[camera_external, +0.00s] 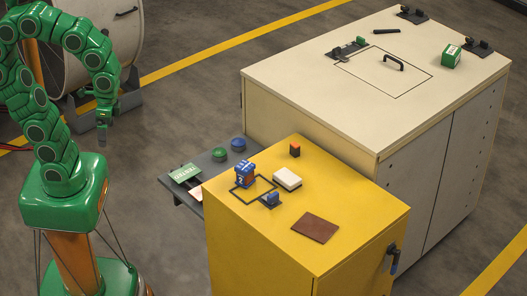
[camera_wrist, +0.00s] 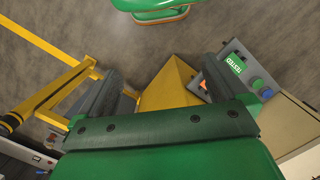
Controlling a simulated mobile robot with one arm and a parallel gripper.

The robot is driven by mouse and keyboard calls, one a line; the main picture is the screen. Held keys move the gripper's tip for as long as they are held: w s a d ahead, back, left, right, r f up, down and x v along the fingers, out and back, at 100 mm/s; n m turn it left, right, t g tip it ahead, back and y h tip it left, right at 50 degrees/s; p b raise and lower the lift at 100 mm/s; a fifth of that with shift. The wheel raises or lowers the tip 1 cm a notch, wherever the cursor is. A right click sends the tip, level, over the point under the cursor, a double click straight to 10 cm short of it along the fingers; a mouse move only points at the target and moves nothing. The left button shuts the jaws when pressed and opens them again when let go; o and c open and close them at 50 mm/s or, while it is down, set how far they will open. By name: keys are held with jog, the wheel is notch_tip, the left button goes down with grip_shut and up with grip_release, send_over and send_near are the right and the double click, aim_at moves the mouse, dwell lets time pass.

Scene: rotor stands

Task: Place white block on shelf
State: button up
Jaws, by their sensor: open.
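The white block (camera_external: 287,179) lies flat on top of the yellow cabinet (camera_external: 262,245), right of a blue block. A dark grey shelf (camera_external: 211,162) juts out from the cabinet's left side and carries green and blue round buttons and a green sign. I cannot tell whether this is the shelf of the task. My gripper (camera_external: 102,138) hangs in the air at upper left, well apart from the cabinet and the white block. In the wrist view my gripper (camera_wrist: 163,88) has its fingers spread wide with nothing between them. The white block cannot be made out there.
On the yellow cabinet are a blue block (camera_external: 245,174), a small blue piece (camera_external: 271,199), an orange-black block (camera_external: 295,150) and a brown plate (camera_external: 315,227). A large beige cabinet (camera_external: 290,75) stands behind, with a green box (camera_external: 451,57) and a handled hatch (camera_external: 385,72).

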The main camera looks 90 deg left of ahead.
jog(key=w+r+n, duration=0.2)
jog(key=w, duration=1.5)
jog(key=n+t, duration=0.2)
jog(key=n, duration=0.4)
send_over(287, 176)
jog(key=f, duration=1.6)
jog(key=shift+s+d+f, duration=0.2)
jog(key=shift+s+f, duration=0.05)
jog(key=shift+s, duration=0.05)
jog(key=shift+w+a+f+n, duration=0.1)
jog(key=shift+w+f+n, duration=0.15)
jog(key=shift+f+n, duration=0.1)
jog(key=shift+w+f, duration=0.15)
jog(key=shift+f, duration=3.7)
jog(key=c, duration=0.9)
jog(key=shift+r, duration=1.75)
jog(key=s+r, duration=0.3)
jog(key=s+d+r, duration=0.1)
jog(key=s+r, duration=0.1)
jog(key=s, duration=0.2)
jog(key=s+r, duration=0.3)
jog(key=s, duration=0.1)
jog(key=shift+s+d+r, duration=0.15)
jog(key=shift+r, duration=0.15)
jog(key=shift+s+d+r, duration=0.1)
jog(key=shift+s+r, duration=0.15)
jog(key=shift+s, duration=0.4)
jog(key=shift+s+d+r, duration=0.1)
jog(key=shift+s+r, duration=0.15)
jog(key=shift+s, duration=0.4)
